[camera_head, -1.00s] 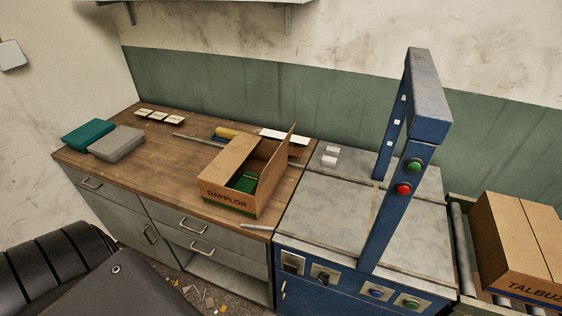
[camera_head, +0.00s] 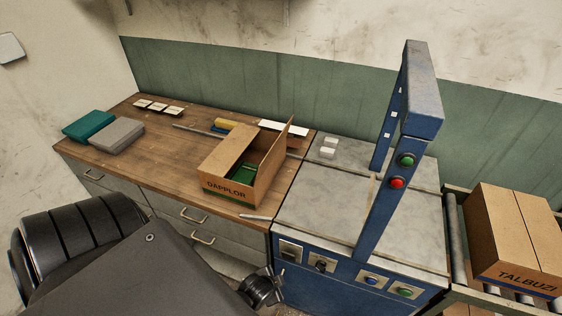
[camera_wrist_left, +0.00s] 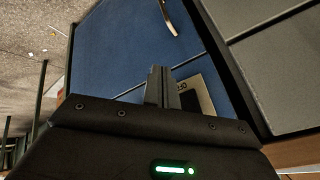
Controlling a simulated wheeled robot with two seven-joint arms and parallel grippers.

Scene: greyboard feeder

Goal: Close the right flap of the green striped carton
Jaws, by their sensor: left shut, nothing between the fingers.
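The open brown carton (camera_head: 227,189), with "DAPPLOR" and a green stripe low on its front, stands on the wooden worktop near its right end. Its right flap (camera_head: 287,142) stands up, tilted slightly outward. A panel on its left side (camera_head: 229,149) lies over part of the opening. Something green (camera_head: 245,173) shows inside. My left gripper (camera_wrist_left: 163,72) is shut and empty in the left wrist view, in front of a blue cabinet face. In the head view, dark parts of my left arm show low, in front of the counter and away from the carton. My right gripper is not in view.
A blue machine frame (camera_head: 388,190) with green and red buttons rises right of the carton. A TALBUZI carton (camera_head: 510,235) sits on rollers farther right. Teal (camera_head: 89,125) and grey (camera_head: 115,135) blocks lie at the left. A thin strip (camera_head: 255,217) lies before the carton.

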